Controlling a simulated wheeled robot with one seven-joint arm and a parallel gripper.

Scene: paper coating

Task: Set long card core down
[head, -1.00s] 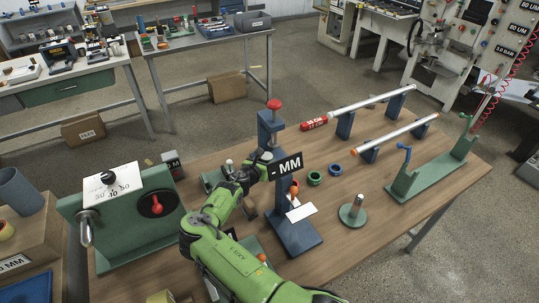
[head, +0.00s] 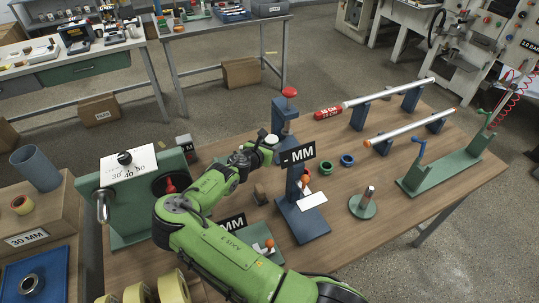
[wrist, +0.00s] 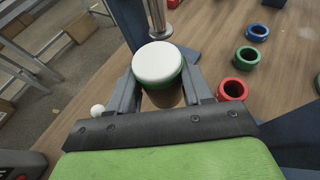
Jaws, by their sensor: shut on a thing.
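My gripper (head: 266,147) is over the wooden table, just left of the blue post stand. It is shut on an upright brown cylinder, which I take for the long card core. The wrist view shows its white top with a green rim (wrist: 160,62) and brown body (wrist: 163,97) between the fingers of my gripper (wrist: 164,84). In the head view only its pale top (head: 271,140) shows clearly. Its lower end is hidden, so I cannot tell whether it touches the table.
The blue stand (head: 309,228) with an MM sign is close to the right. Green (head: 331,169) and blue (head: 347,160) rings, a round green peg base (head: 363,206) and two long rods on blue supports lie beyond. A green dial box (head: 130,200) stands left.

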